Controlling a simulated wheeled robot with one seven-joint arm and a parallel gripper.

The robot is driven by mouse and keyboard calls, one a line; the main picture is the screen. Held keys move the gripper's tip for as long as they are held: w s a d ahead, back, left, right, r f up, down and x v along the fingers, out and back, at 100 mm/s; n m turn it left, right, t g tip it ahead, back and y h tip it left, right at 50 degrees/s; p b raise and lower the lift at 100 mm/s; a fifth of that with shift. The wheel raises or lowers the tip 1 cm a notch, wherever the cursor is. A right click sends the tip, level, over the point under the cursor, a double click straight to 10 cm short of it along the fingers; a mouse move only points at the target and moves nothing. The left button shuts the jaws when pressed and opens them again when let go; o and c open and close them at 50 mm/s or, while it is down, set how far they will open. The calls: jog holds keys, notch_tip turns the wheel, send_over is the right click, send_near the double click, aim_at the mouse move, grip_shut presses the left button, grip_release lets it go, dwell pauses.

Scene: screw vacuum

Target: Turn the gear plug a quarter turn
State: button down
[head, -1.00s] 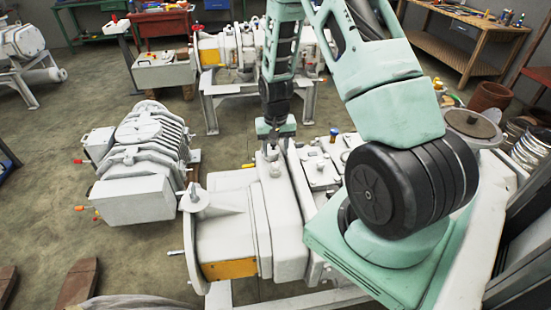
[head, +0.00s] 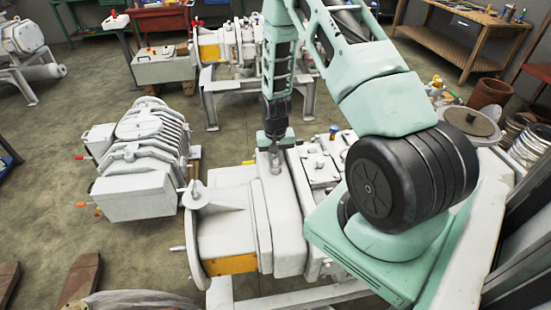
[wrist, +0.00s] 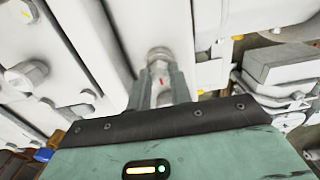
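The gear plug (wrist: 158,53) is a pale plug head with a red mark, standing on the white gear housing in the wrist view. My gripper (wrist: 160,80) has one finger on each side of it. Whether the fingers touch the plug or leave a small gap is too small to tell. In the head view, my gripper (head: 275,149) points down over the top of the white pump (head: 225,225). The plug is mostly hidden there beneath the fingers.
Bolts (wrist: 27,74) and raised housing ribs lie left of the plug in the wrist view. A second grey-white pump (head: 140,165) stands on the floor at left, another on a stand (head: 208,105) behind. A wooden workbench (head: 455,45) is at the back right.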

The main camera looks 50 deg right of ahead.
aim_at(276, 161)
jog(key=n, duration=0.5)
jog(key=shift+n, duration=0.3)
jog(key=n, duration=0.4)
jog(key=c, duration=1.2)
grip_release()
notch_tip(276, 161, up, 17)
jog(key=shift+r+b, duration=0.2)
jog(key=shift+b, duration=0.95)
jog(key=shift+o, duration=0.2)
